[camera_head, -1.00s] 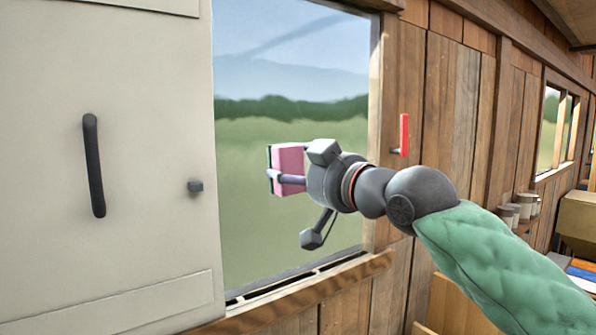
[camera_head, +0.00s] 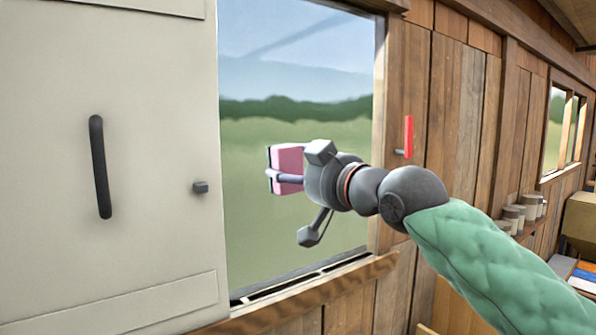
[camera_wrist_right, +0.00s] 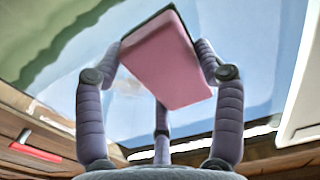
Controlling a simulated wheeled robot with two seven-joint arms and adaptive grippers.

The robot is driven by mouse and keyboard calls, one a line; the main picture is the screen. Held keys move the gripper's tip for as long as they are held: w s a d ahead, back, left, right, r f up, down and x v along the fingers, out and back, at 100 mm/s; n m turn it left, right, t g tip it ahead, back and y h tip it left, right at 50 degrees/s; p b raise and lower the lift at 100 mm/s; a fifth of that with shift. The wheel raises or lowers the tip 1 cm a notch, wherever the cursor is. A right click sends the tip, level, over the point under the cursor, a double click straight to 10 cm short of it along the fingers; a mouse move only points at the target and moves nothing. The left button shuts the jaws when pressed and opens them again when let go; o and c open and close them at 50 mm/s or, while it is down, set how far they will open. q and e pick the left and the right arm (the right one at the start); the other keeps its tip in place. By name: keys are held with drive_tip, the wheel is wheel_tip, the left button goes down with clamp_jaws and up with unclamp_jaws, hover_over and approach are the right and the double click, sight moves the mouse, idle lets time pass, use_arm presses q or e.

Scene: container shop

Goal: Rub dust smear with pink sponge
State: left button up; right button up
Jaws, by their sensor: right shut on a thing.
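The pink sponge (camera_head: 289,160) has a dark backing on its window-facing side. My right gripper (camera_head: 286,178) is shut on it, with the fingers around its sides. The sponge is in front of the window pane (camera_head: 255,215), at about mid-height; I cannot tell if it touches the glass. A faint grey diagonal streak (camera_head: 305,33), probably the dust smear, runs across the upper pane, above the sponge. In the right wrist view the sponge (camera_wrist_right: 165,60) sits between the fingers, its pink face toward the camera. My left gripper is not in view.
A cream cabinet door with a black handle (camera_head: 100,167) and a small knob (camera_head: 200,187) is left of the window. A red lever (camera_head: 408,136) sticks out from the wooden wall on the right. Cans (camera_head: 515,215) stand on a shelf farther right.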

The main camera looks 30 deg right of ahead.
drive_tip(key=shift+d, duration=0.1)
drive_tip(key=d+b, duration=0.4)
drive_tip(key=d, duration=0.3)
drive_tip(key=shift+w, duration=0.35)
idle(1.7)
